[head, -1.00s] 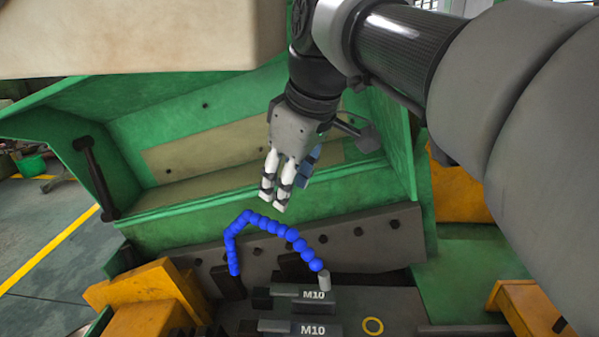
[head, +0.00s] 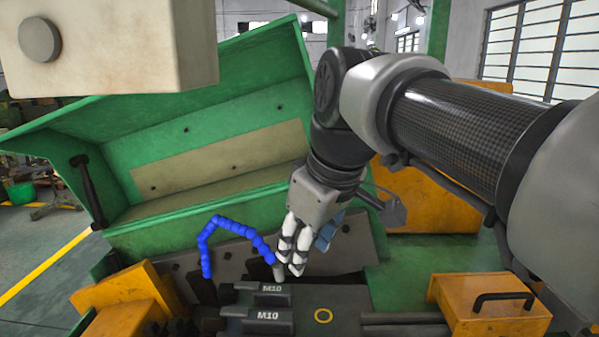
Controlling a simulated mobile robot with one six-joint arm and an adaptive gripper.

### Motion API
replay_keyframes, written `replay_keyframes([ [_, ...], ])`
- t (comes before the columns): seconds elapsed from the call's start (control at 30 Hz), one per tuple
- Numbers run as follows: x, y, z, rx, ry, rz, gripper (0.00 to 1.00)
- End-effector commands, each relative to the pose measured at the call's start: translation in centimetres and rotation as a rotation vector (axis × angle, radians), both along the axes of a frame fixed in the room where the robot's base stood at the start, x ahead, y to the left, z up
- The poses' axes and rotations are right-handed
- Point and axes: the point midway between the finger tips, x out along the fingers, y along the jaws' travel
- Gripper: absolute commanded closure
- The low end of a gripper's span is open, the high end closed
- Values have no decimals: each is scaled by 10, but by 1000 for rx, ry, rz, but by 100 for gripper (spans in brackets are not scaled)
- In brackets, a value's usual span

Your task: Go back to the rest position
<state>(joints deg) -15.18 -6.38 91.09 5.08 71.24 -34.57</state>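My gripper (head: 290,262) hangs from my arm near the middle of the head view, pointing down. Its pale fingers with dark bands lie close together, and a blue-grey part shows beside them on the right. No held object shows between the fingers, but I cannot tell how far apart they are. In the picture the fingertips overlap the right end of a blue segmented hose (head: 232,229); I cannot tell whether they touch it.
Dark blocks marked M10 (head: 262,288) lie below the gripper. A green machine housing (head: 130,225) rises behind. A yellow box with a black handle (head: 488,305) is at lower right. A beige block (head: 110,50) fills the upper left. Open floor (head: 40,260) shows at left.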

Motion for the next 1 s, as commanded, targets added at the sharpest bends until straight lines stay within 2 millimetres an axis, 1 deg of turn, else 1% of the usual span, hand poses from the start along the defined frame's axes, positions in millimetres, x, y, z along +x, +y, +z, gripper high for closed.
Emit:
replay_keyframes([
  [0.03,-10,-10,-7,6,4,-40,60],
  [0.17,-34,-35,-28,25,15,-159,60],
  [0.27,-60,-57,-52,45,25,-277,60],
  [0.37,-95,-82,-87,72,36,-426,60],
  [0.4,-111,-92,-103,83,39,-490,60],
  [0.5,-144,-111,-142,110,46,-629,60],
  [0.6,-169,-123,-173,132,51,-734,60],
  [0.7,-184,-129,-193,144,54,-797,60],
  [0.77,-188,-131,-199,149,53,-817,60],
  [0.83,-191,-132,-202,151,54,-829,60],
  [1.0,-191,-131,-202,151,55,-828,60],
])
